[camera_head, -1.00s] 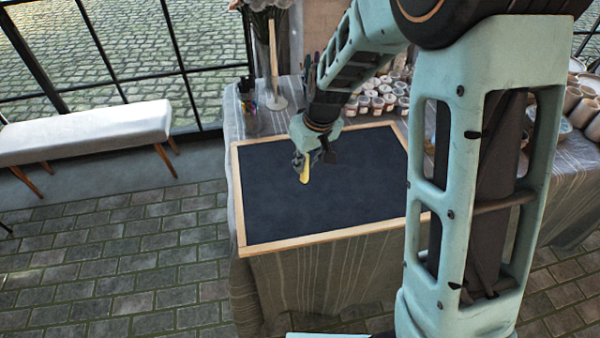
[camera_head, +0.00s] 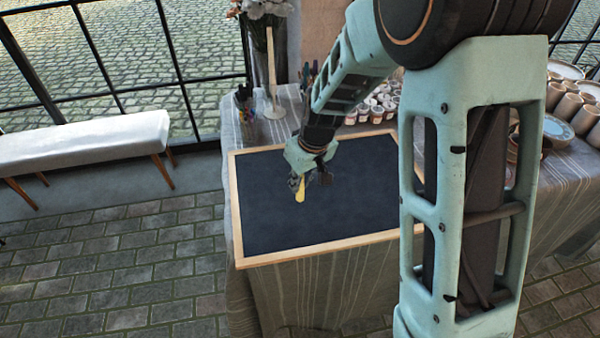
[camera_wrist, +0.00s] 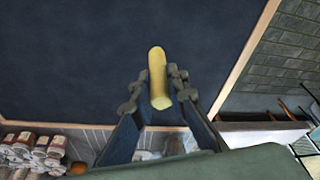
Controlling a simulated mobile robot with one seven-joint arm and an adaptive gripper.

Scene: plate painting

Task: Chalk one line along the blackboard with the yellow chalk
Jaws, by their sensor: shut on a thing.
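The blackboard (camera_head: 270,225) lies flat on the cloth-covered table, dark with a light wooden frame. My gripper (camera_head: 298,184) is over the middle of the board and is shut on the yellow chalk (camera_head: 300,195). In the wrist view the chalk (camera_wrist: 158,75) sits between the two fingers of the gripper (camera_wrist: 159,92), its free end pointing away over the dark surface. I cannot tell whether the chalk touches the board. No chalk line shows on the visible part of the board; my arm hides part of its right side.
Paint jars (camera_head: 376,108) stand behind the board, with a cup of brushes (camera_head: 245,103) and a flower vase at the back left. Bowls and pots (camera_head: 570,105) stand at the right. A white bench (camera_head: 85,145) is on the floor at left.

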